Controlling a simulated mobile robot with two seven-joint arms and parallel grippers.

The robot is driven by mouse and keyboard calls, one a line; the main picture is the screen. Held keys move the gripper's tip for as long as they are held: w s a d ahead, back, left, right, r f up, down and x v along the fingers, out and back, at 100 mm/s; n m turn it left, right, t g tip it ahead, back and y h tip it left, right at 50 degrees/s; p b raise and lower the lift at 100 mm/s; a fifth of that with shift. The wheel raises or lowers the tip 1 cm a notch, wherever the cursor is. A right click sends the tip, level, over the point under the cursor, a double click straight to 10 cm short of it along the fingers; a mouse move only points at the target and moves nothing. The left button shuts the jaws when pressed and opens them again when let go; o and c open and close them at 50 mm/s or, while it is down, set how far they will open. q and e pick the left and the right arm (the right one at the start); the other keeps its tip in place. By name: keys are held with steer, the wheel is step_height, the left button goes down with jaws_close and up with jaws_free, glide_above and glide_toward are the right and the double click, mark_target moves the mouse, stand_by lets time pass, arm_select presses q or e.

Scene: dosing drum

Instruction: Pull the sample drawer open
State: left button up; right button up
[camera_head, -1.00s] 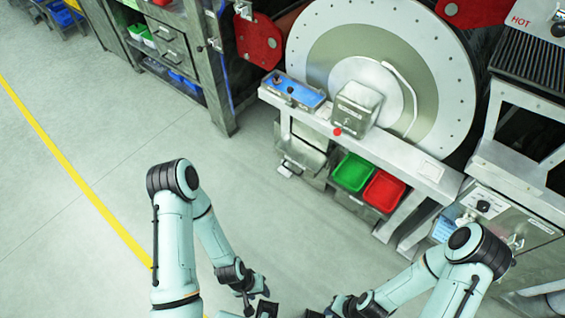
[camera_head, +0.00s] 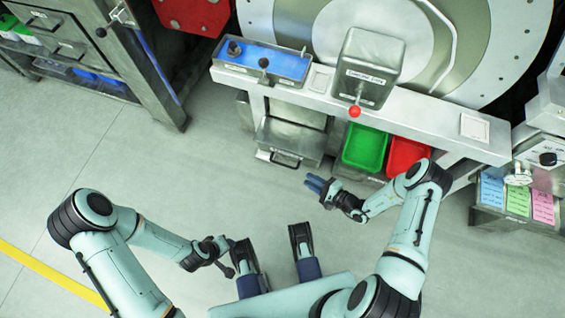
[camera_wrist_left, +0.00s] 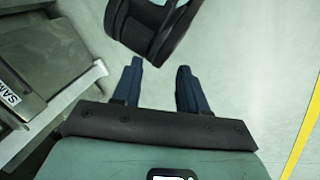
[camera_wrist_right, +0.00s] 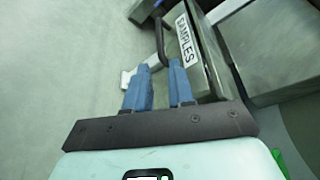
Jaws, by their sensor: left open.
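The sample drawer (camera_head: 285,150) is a grey metal box low under the bench, left of the green bin, with a dark bar handle (camera_head: 278,158). In the right wrist view its "SAMPLES" label (camera_wrist_right: 187,40) and bar handle (camera_wrist_right: 161,42) are close. My right gripper (camera_head: 309,184) is to the right of the handle, fingers parted; the right wrist view shows the handle just beyond the fingertips (camera_wrist_right: 159,66). I cannot tell whether they touch. My left gripper (camera_wrist_left: 160,67) is open and empty. The drawer front (camera_wrist_left: 25,85) shows at the left of the left wrist view.
A green bin (camera_head: 364,148) and a red bin (camera_head: 407,154) sit right of the drawer under the bench (camera_head: 430,126). A blue control panel (camera_head: 262,62) and a grey box with a red knob (camera_head: 355,112) are above. Open floor (camera_head: 150,165) lies to the left.

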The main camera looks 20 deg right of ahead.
mark_target(285, 165)
steer(key=b+x, duration=0.2)
steer(key=x, duration=0.9)
steer(key=shift+w+a+b, duration=0.25)
steer(key=shift+a+b, duration=0.1)
steer(key=shift+b, duration=0.05)
steer(key=shift+w+a+f, duration=0.1)
steer(key=shift+w+a, duration=0.2)
steer(key=shift+w, duration=0.15)
arm_select(q)
steer(key=w+a+f+t+y, duration=0.1)
steer(key=w+a+f, duration=0.1)
steer(key=w, duration=0.3)
steer(key=shift+a+f+t, duration=0.25)
steer(key=shift+f+t, duration=0.05)
steer(key=shift+f, duration=0.35)
steer(key=shift+s, duration=0.1)
arm_select(e)
jaws_close()
